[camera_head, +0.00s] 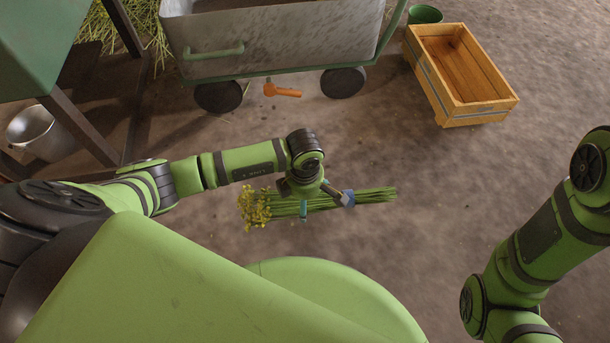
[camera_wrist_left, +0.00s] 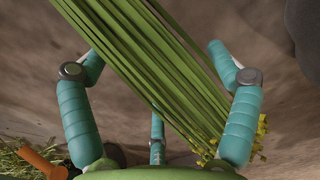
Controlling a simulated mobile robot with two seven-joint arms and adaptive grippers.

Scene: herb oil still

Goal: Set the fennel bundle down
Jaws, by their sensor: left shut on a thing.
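The fennel bundle (camera_head: 368,196) is a sheaf of long green stems with yellow flower heads at its left end and a blue band round the stems. My left gripper (camera_head: 318,200), with teal fingers, is shut on the bundle from above, near its middle. In the left wrist view the stems (camera_wrist_left: 150,65) run slantwise between the fingers, flower heads at lower right. I cannot tell whether the bundle touches the floor. My right arm comes in at the right edge, but its gripper is out of view.
A grey metal cart (camera_head: 275,42) with black wheels stands at the back. An orange-handled tool (camera_head: 282,91) lies before it. A wooden crate (camera_head: 462,78) and green bucket (camera_head: 425,14) are at back right. A metal bucket (camera_head: 42,132) stands at left. The floor right of the bundle is clear.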

